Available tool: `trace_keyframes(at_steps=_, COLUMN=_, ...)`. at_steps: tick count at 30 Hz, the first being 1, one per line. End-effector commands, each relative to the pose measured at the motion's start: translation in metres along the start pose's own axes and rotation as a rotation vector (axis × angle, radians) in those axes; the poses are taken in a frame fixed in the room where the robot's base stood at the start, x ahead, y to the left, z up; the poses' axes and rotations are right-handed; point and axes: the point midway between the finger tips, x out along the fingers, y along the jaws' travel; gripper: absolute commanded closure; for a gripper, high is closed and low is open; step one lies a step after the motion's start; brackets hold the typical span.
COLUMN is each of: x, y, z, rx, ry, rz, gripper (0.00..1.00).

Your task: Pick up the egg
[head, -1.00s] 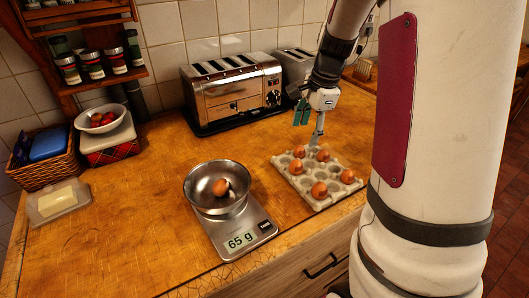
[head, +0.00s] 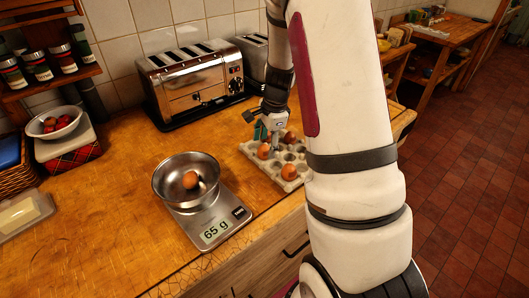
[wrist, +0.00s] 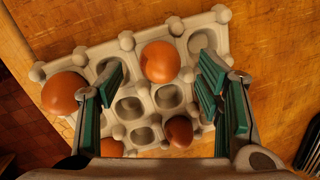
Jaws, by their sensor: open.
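Brown eggs sit in a grey egg tray (head: 250,153) on the wooden counter. In the wrist view, one egg (wrist: 160,62) lies ahead between my finger lines, another (wrist: 179,131) is close beside the right finger, and a third (wrist: 64,92) is outside the left finger. A further egg at the lower left is partly hidden. My gripper (wrist: 160,84) is open over the tray, with green-padded fingers apart and nothing held. In the head view my gripper (head: 268,132) is at the tray beside an egg (head: 264,151); my arm hides part of the tray.
A kitchen scale (head: 216,232) reading 65 g carries a steel bowl (head: 168,194) with one egg (head: 190,180) inside. A chrome toaster (head: 195,85) stands behind. A spice rack, fruit bowl (head: 54,122) and butter dish (head: 22,217) are at left. The counter before the toaster is clear.

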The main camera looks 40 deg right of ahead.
Motion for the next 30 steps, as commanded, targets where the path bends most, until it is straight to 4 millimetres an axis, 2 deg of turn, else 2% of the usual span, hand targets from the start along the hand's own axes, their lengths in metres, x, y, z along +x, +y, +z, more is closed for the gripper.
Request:
trace_keyframes(at_steps=3, x=0.016, y=0.001, z=-0.001, rx=0.001, ry=-0.001, rz=0.002, gripper=0.40)
trace_keyframes(at_steps=6, x=0.023, y=0.000, z=-0.001, rx=0.001, ry=0.000, rz=0.000, gripper=0.40)
trace_keyframes(at_steps=13, x=0.024, y=0.000, z=0.000, rx=-0.001, ry=0.000, rz=-0.001, gripper=0.40)
trace_keyframes(at_steps=14, x=0.024, y=0.000, z=0.000, rx=0.000, ry=0.000, rz=-0.001, gripper=0.42)
trace_keyframes(at_steps=15, x=0.024, y=0.000, z=0.000, rx=-0.001, ry=0.000, rz=-0.001, gripper=0.51)
trace_keyframes(at_steps=19, x=0.024, y=0.000, z=0.000, rx=0.000, ry=0.000, rz=-0.001, gripper=0.73)
trace_keyframes(at_steps=30, x=0.022, y=-0.001, z=0.000, rx=-0.001, ry=0.000, rz=-0.002, gripper=0.73)
